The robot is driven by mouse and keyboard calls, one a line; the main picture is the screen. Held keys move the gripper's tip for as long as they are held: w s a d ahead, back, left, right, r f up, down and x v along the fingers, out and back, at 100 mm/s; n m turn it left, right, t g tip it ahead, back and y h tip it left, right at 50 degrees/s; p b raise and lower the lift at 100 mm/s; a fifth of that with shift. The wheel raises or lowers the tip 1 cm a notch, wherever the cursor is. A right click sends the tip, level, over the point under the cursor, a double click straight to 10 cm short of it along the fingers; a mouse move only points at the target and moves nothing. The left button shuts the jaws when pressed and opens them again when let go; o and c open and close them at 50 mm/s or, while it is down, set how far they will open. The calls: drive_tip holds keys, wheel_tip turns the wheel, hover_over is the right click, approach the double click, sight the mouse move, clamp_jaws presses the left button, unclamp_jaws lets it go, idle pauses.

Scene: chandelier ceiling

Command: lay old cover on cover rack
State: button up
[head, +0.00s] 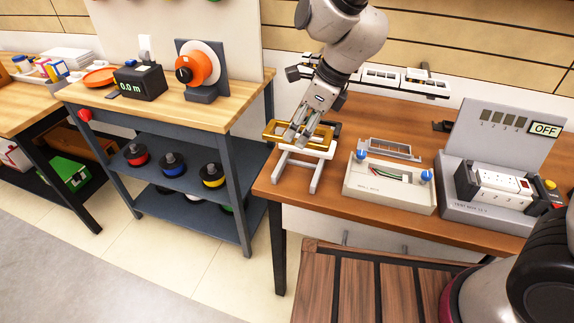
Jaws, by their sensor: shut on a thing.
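The old cover, a gold-coloured rectangular frame (272,130), is at the left end of the brown bench in the head view. My gripper (296,138) points down at it and is shut on it. The white cover rack (289,160) stands directly under the cover near the bench's left front corner. The cover looks roughly level at the top of the rack. I cannot tell whether it touches the rack. The gripper fingers hide part of the cover's middle.
A wall box (389,190) with wires and blue knobs stands right of the rack, a grey frame (391,149) behind it. A tester (490,180) showing OFF is farther right. A wooden cart (121,97) with spools stands left, across a gap. A slatted surface (365,290) is in front.

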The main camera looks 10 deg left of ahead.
wheel_tip(320, 180, down, 10)
drive_tip(key=shift+d+r, duration=0.1)
idle(0.4)
drive_tip(key=shift+f, duration=0.45)
drive_tip(key=o, duration=1)
drive_tip(key=shift+c, duration=0.2)
drive_tip(key=v, duration=1.2)
drive_tip(key=shift+r, duration=0.5)
